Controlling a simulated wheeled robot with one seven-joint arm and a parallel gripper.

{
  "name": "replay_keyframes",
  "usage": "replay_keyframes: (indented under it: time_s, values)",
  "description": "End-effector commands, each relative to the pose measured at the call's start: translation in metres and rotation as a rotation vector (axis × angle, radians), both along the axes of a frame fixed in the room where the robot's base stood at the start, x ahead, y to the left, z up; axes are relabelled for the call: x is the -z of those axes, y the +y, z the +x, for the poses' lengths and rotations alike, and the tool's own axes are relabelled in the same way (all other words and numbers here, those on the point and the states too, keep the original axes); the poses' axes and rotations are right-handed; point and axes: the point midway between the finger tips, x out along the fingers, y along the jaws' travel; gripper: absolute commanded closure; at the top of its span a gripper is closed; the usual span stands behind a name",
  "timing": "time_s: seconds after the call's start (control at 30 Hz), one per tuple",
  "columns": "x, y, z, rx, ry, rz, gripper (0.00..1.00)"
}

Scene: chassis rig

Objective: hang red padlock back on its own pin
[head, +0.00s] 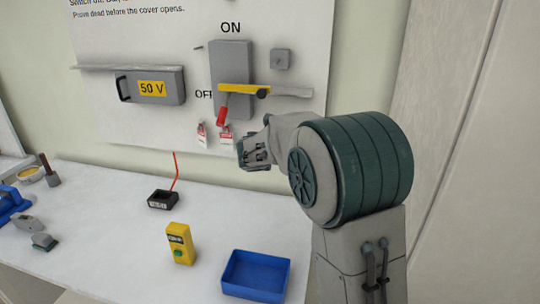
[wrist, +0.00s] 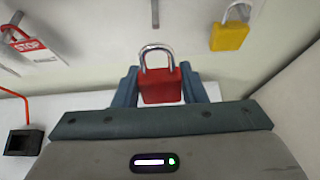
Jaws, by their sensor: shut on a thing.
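In the wrist view, my gripper (wrist: 160,88) is shut on the red padlock (wrist: 161,86), its fingers on both sides of the body. The padlock is upright, with its silver shackle pointing up. A bare grey pin (wrist: 155,13) shows at the top of the wrist view, above the shackle and apart from it in the picture. A yellow padlock (wrist: 230,36) hangs to the right. In the head view, my gripper (head: 257,153) is near the board's lower edge, right of the red-and-white tags (head: 226,136); the red padlock cannot be made out there.
A red STOP tag (wrist: 27,43) hangs left in the wrist view. Below on the table are a black block (head: 162,199), yellow tester (head: 180,244) and blue tray (head: 256,275).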

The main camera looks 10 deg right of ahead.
Motion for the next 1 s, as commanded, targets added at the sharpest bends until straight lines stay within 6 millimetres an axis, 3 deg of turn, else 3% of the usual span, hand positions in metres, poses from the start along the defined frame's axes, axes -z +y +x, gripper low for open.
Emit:
replay_keyframes:
  time_s: [1.0]
  values:
    - [0.006, -0.022, 0.052, 0.001, -0.001, -0.001, 0.95]
